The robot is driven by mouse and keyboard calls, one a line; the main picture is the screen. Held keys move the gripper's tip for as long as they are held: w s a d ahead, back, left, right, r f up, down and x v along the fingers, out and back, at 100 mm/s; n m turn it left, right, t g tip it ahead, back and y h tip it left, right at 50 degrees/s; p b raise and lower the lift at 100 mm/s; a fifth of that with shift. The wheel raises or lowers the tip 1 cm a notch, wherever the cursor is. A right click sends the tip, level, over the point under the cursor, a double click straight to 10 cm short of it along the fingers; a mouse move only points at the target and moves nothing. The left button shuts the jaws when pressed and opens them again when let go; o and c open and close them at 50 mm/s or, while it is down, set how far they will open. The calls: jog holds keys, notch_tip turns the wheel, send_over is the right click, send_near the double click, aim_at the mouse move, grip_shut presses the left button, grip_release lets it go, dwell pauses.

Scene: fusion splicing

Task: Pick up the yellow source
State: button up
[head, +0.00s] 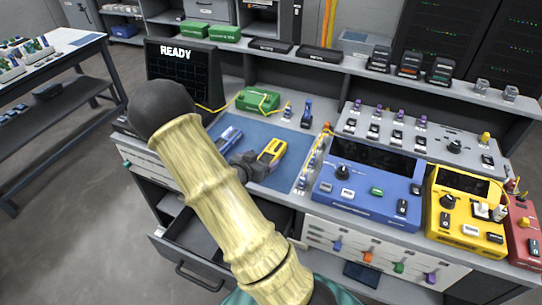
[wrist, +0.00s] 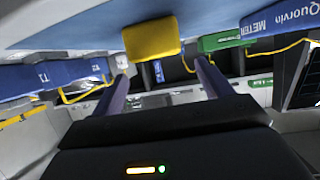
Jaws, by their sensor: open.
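The yellow source (head: 273,149) is a small yellow handheld box with a dark end. It lies on the blue mat (head: 268,133) in the head view. In the wrist view, which is turned upside down, the yellow source (wrist: 152,40) appears just beyond and between the two fingertips. My gripper (head: 250,166) is close to the near end of the source, partly hidden behind my own arm. In the wrist view, my gripper (wrist: 162,70) has its fingers spread, with nothing visibly held between them. I cannot tell whether a finger touches the source.
A blue meter (head: 229,137) lies left of the source; the meter (wrist: 268,25) also shows in the wrist view. A green box (head: 258,100) with yellow fibre is behind. A blue console (head: 368,190) and yellow console (head: 464,213) stand right. An open drawer (head: 200,240) is below.

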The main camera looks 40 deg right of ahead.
aim_at(271, 152)
jog(key=shift+s, duration=0.1)
jog(key=shift+d, duration=0.2)
jog(key=x, duration=0.5)
jog(key=shift+a, duration=0.1)
jog(key=c, duration=1.2)
notch_tip(271, 152, up, 10)
jog(key=shift+p, duration=0.65)
jog(key=shift+c, duration=0.2)
jog(key=shift+w, duration=0.2)
jog(key=shift+s, duration=0.1)
